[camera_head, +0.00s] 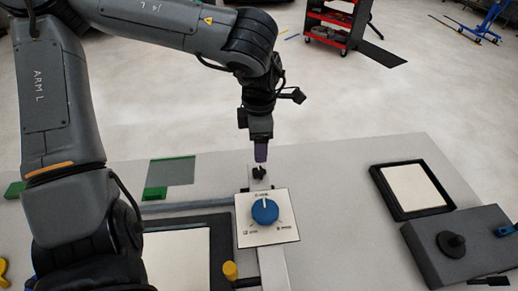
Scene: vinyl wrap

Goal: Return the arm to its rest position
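My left arm comes in from the left and arches over the table. My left gripper (261,156) points straight down above the table, just behind a white control panel (285,228) with a blue dial (265,211). The fingertips look narrow and purplish, seen edge-on, so I cannot tell whether they are open or shut. Nothing held shows between them. A small black fitting (259,173) is just below the fingertips; I cannot tell whether they touch. My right gripper is not in view.
The grey table (330,180) has a black-framed pale panel (415,188) and a dark box with a black knob (451,243) at right. A red cart (331,24) stands behind.

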